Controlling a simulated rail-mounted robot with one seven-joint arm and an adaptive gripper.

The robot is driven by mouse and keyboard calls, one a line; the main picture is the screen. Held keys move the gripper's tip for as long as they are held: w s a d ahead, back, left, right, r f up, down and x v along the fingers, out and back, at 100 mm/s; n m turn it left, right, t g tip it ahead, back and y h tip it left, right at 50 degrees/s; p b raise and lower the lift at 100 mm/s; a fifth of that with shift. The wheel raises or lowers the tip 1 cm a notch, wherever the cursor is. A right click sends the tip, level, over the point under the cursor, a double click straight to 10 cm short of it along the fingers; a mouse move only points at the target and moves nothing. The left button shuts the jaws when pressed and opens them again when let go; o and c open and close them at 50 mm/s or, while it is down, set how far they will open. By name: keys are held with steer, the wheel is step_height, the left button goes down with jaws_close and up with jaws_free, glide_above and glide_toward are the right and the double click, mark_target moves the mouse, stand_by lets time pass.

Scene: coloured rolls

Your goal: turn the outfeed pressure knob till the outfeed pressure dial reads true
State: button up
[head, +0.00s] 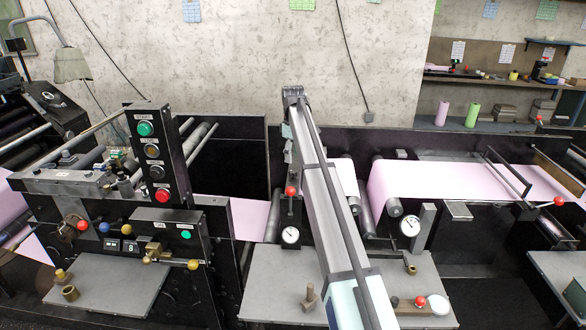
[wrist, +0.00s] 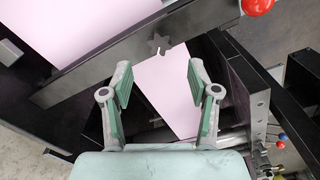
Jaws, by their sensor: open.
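In the wrist view my gripper (wrist: 159,72) is open and empty, its two green-padded fingers spread apart. A dark grey star-shaped knob (wrist: 158,44) shows just beyond the fingertips, roughly centred between them and apart from them. I cannot read which knob it is. In the head view one white round dial (head: 290,235) is left of my arm and another white dial (head: 410,227) is right of it. Their labels and needle readings are too small to read, so I cannot tell which is the outfeed pressure dial. My gripper cannot be made out in the head view.
Pink web (head: 430,180) runs over rollers at the right. A red ball (wrist: 257,5) is near the wrist view's upper right. A button panel (head: 153,158) stands at the left. A grey plate (head: 262,283) with a small brass post lies in front.

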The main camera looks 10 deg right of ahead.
mark_target(293, 172)
step_height(293, 172, down, 7)
steer(key=shift+f+p, duration=0.1)
steer(key=shift+p, duration=0.55)
jaws_close()
